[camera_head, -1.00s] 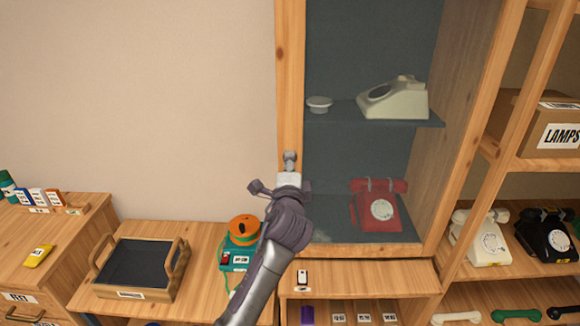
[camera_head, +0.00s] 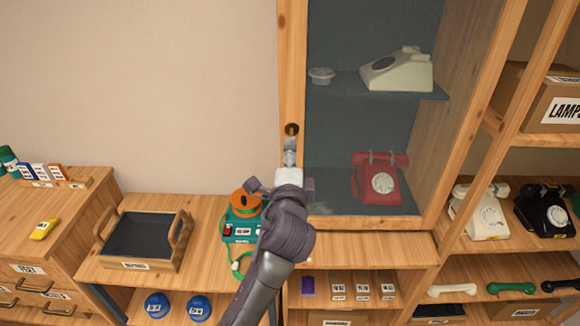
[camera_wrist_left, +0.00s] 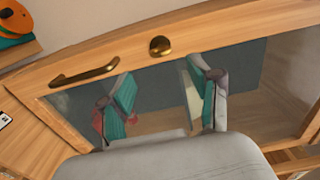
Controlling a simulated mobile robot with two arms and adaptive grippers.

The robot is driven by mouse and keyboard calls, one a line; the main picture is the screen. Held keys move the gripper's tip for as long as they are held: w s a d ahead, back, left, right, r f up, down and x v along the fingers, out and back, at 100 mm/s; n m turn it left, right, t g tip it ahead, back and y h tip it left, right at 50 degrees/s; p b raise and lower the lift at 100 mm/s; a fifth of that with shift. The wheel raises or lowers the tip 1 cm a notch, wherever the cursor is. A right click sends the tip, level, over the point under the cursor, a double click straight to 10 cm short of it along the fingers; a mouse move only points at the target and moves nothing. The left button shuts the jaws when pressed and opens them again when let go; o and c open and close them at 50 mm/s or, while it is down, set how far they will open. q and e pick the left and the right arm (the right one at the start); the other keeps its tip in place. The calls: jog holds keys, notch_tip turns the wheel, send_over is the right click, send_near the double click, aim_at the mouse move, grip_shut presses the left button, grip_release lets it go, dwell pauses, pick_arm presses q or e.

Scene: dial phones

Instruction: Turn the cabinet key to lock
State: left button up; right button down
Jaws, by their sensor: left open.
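The tall wooden cabinet (camera_head: 291,60) has a glass door. A round brass lock (camera_head: 291,129) sits on its left frame post. The lock also shows in the left wrist view (camera_wrist_left: 160,45), with a darker mark at its middle; I cannot make out a separate key there. A brass handle (camera_wrist_left: 85,72) is on the same post, left of the lock in the wrist view. My left gripper (camera_head: 289,165) is in front of the post, just below the lock. In the wrist view its teal-padded fingers (camera_wrist_left: 160,78) are apart, with nothing between them. My right gripper is out of view.
Behind the glass are a cream phone (camera_head: 398,70) and a red phone (camera_head: 380,180). A teal and orange device (camera_head: 243,215) stands close left of my arm. A black tray (camera_head: 140,238) is farther left. Shelves with phones (camera_head: 485,212) stand at the right.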

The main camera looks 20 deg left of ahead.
pick_arm(q)
jog(key=shift+v, duration=1.9)
jog(key=shift+f, duration=0.1)
notch_tip(320, 180, down, 22)
jog(key=w+d+g+h+b, duration=0.2)
jog(key=g+h, duration=0.1)
jog(key=g, duration=0.1)
jog(key=s+f+n+g+h, duration=0.1)
jog(key=s+f, duration=0.2)
jog(key=f, duration=0.5)
jog(key=s+f+n+g+b, duration=0.1)
jog(key=s+f+g, duration=0.15)
jog(key=f, duration=0.55)
jog(key=s+f+n+g+h, duration=0.1)
jog(key=s+f, duration=0.3)
jog(key=f, duration=0.4)
jog(key=s+a+f+n+g+b, duration=0.1)
jog(key=s+a+f+n+g, duration=0.1)
jog(key=s+f, duration=0.7)
jog(key=s+a+f+n+g, duration=0.3)
jog(key=s+f, duration=0.6)
jog(key=s, duration=0.9)
jog(key=s+a+f+n+g+b, duration=0.1)
jog(key=s+a+f+n+g, duration=0.2)
jog(key=s+f, duration=0.7)
jog(key=s+a+n, duration=0.1)
jog(key=s, duration=0.2)
jog(key=shift+s+b, duration=0.3)
jog(key=shift+b, duration=0.05)
